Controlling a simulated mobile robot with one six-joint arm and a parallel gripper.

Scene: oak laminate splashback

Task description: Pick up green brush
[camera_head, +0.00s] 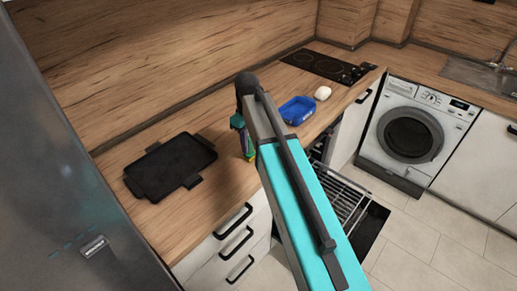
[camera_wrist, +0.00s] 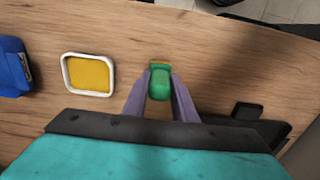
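The green brush (camera_wrist: 160,84) shows in the wrist view between the two purple-grey fingers of my gripper (camera_wrist: 160,92). A yellowish edge shows at its far end. One finger lies along each side of the brush, with hardly any gap visible, so I cannot tell whether they press on it. In the head view my gripper (camera_head: 244,140) is low over the counter, largely hidden by my arm. A bit of green (camera_head: 237,122) shows beside it.
A black griddle tray (camera_head: 170,165) lies on the counter to the left. A blue dish (camera_head: 297,110) and a white item (camera_head: 322,93) lie to the right. A white-rimmed yellow item (camera_wrist: 88,74) lies left of the brush. A rack (camera_head: 345,195) extends below the counter.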

